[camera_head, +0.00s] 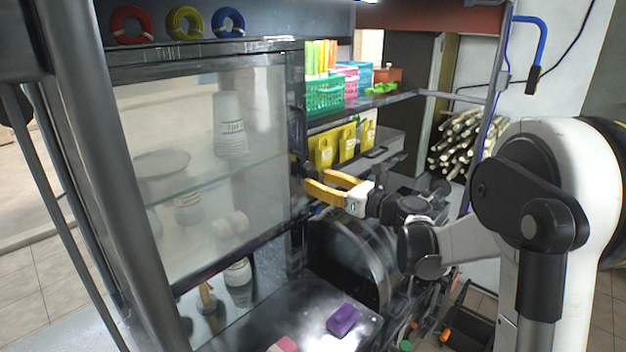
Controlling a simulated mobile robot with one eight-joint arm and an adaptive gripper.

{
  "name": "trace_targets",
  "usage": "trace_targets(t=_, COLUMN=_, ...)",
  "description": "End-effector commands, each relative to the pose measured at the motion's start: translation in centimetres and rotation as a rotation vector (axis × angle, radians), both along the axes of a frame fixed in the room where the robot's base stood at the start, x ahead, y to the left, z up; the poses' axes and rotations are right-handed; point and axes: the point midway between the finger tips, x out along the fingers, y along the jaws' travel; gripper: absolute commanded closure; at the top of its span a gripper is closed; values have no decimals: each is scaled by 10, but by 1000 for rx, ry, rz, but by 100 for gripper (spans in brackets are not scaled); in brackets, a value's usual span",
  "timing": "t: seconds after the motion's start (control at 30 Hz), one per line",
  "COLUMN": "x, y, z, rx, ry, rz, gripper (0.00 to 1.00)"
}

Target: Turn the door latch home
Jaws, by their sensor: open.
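A glass-fronted cabinet door (180,150) in a dark frame fills the left and middle of the view. Stacked cups and other ware show dimly behind its hazy pane. My gripper (315,181) has two yellow fingers that point left at the door's right frame edge. The fingers are apart, with nothing seen between them. A small dark part, perhaps the latch (296,166), shows at that edge just left of the fingertips. It is too small and dark to tell how it is turned, or whether the fingers touch it.
Right of the door, shelves hold a green basket (325,94) and yellow bottles (347,143). Sugarcane stalks (459,140) are stacked behind. A large dark wheel (350,255) sits below my gripper. A purple cloth (343,319) lies on the metal counter (255,323).

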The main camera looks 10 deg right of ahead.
Motion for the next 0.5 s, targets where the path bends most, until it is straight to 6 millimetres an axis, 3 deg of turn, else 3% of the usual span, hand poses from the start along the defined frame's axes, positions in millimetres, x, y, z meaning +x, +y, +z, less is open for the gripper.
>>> trace_targets(t=0.2, x=17, y=12, z=0, rx=-1, ry=-1, rz=1, gripper=56)
trace_targets(t=0.5, x=18, y=13, z=0, rx=-1, ry=0, rz=0, gripper=57)
